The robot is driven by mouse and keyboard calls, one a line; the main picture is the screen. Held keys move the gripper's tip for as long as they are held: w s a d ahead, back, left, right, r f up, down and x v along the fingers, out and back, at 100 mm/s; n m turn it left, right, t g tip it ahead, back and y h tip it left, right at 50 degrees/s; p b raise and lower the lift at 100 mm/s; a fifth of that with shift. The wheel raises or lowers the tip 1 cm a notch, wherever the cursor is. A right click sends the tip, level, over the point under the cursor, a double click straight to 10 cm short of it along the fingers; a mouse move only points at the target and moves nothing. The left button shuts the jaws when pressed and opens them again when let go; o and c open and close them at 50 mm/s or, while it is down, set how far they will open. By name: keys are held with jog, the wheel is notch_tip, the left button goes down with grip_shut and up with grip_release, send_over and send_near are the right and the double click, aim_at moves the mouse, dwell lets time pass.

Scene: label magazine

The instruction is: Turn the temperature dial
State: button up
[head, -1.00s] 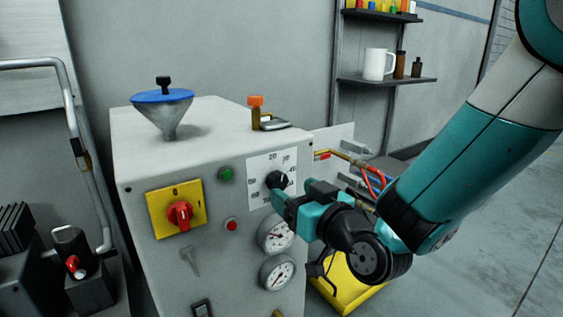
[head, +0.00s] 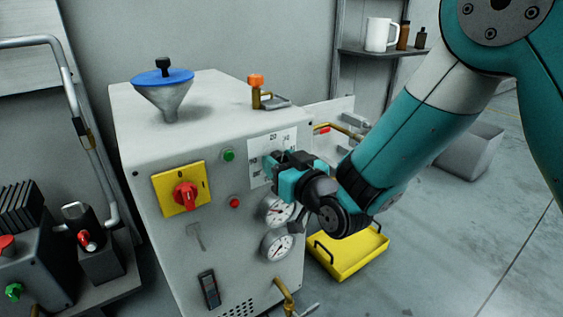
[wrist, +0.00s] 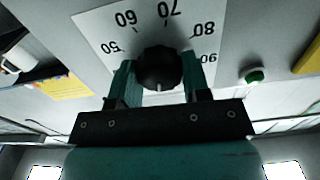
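The temperature dial is a black round knob (wrist: 158,68) on a white number plate (wrist: 98,27) on the front of the grey machine (head: 150,110). In the head view my gripper mostly covers the knob, and the plate (head: 284,136) shows around it. My gripper (wrist: 160,80) is at the dial, with one teal finger on each side of the knob. The fingers appear closed against its sides. A pale mark shows on the knob's edge toward my gripper in the wrist view.
Two gauges (head: 277,246) sit just below my gripper. A red switch on a yellow plate (head: 166,196), a green button (head: 228,155) and a red button (head: 235,203) are to the left. A funnel (head: 165,98) stands on top. A yellow tray (head: 345,262) lies on the floor.

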jog(key=shift+m, duration=0.4)
jog(key=m+p, duration=0.1)
jog(key=m, duration=0.4)
jog(key=shift+d+m+p, duration=0.15)
jog(key=shift+m+p, duration=0.15)
jog(key=shift+p, duration=0.1)
jog(key=m+p, duration=0.1)
jog(key=m, duration=0.5)
jog(key=shift+w, duration=0.1)
jog(key=shift+m, duration=0.3)
jog(key=o, duration=0.8)
jog(key=shift+d, duration=0.1)
jog(key=shift+o, duration=0.6)
jog(key=shift+f, duration=0.1)
